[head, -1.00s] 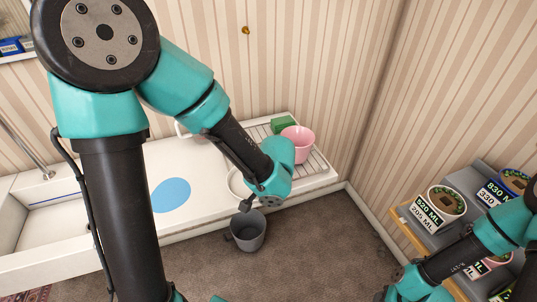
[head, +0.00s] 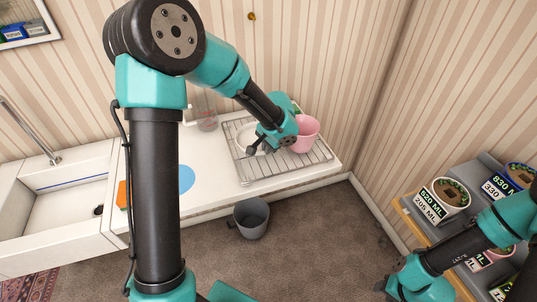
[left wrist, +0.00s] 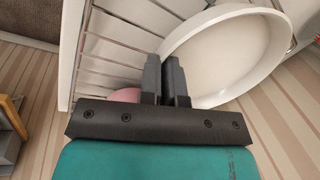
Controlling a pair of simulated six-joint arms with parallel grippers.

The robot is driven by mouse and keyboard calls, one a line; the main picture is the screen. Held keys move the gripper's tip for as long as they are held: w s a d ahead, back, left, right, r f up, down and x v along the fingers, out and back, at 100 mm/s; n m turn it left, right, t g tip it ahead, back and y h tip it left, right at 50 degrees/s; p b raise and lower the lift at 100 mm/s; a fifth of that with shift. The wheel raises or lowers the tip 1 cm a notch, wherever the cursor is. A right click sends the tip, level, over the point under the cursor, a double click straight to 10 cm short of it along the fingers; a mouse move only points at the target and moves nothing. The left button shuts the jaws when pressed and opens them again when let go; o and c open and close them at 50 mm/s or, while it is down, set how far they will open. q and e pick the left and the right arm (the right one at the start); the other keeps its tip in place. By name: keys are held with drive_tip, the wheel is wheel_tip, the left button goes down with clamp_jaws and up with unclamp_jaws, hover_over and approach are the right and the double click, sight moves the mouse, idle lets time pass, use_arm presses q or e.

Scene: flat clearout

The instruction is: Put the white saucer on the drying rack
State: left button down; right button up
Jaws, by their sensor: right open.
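The white saucer (head: 245,138) is over the back left part of the wire drying rack (head: 248,172). My left gripper (head: 252,149) is at its front edge. In the left wrist view the saucer (left wrist: 225,55) fills the upper right, and my left gripper (left wrist: 167,65) is shut on its rim. Rack wires (left wrist: 115,40) run behind and to the left of it. I cannot tell whether the saucer touches the wires. My right gripper (head: 382,285) is open at the lower right, away from the rack, and only partly visible.
A glass (head: 207,121) and a blue disc (head: 186,179) are on the counter. A grey bin (head: 251,217) stands on the floor. Labelled pots (head: 445,196) are at right.

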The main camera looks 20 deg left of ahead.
sight(267, 159)
use_arm(q)
drive_tip(key=shift+d+x, duration=0.15)
drive_tip(key=shift+x, duration=0.7)
drive_tip(key=shift+d+x, duration=0.15)
drive_tip(key=shift+x, duration=0.65)
drive_tip(key=shift+s+f, duration=0.2)
drive_tip(key=c, duration=1.3)
unclamp_jaws()
drive_tip(key=shift+r, duration=0.1)
drive_tip(key=v, duration=1.2)
drive_tip(key=shift+d, duration=0.1)
